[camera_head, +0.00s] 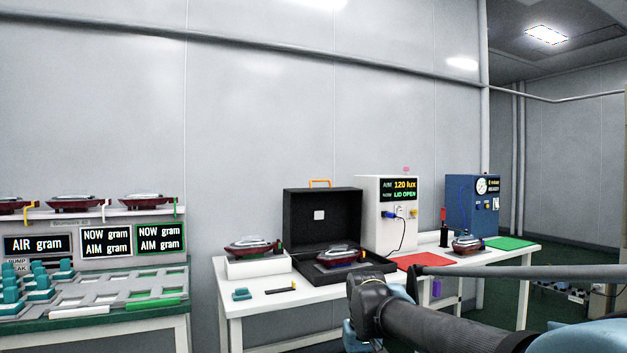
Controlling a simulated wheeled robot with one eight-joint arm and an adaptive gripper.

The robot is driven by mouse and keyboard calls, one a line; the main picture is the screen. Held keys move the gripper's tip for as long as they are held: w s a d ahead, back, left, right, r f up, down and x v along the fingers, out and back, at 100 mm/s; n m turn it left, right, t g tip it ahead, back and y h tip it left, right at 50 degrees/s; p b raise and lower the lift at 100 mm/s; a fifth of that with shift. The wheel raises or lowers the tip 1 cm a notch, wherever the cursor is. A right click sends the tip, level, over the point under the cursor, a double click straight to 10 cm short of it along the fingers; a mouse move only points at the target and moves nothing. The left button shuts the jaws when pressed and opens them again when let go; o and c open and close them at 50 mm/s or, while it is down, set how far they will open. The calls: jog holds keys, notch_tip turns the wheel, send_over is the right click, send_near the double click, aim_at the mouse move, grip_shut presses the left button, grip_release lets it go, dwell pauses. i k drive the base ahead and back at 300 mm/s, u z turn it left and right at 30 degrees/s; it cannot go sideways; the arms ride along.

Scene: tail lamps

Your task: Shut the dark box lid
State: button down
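The dark box (372,273) stands on the white table, open. Its lid (322,213) is raised upright at the back, with a small pale square on its inner face and an orange handle (320,183) on its top edge. A dark red and grey tail lamp (340,256) shaped like a boat sits in the box. My arm (430,325) reaches in from the lower right, in front of the table and box. I cannot make out my gripper's fingers in this view.
A white instrument (386,185) beside the box reads "LID OPEN". Another lamp (252,246) rests on a white block left of the box. A red mat (418,261), a lamp (468,244), a green mat (510,243) and a blue instrument (472,205) are on the right. A tray rack stands left.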

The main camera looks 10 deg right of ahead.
aim_at(315, 218)
jog(key=i, duration=0.85)
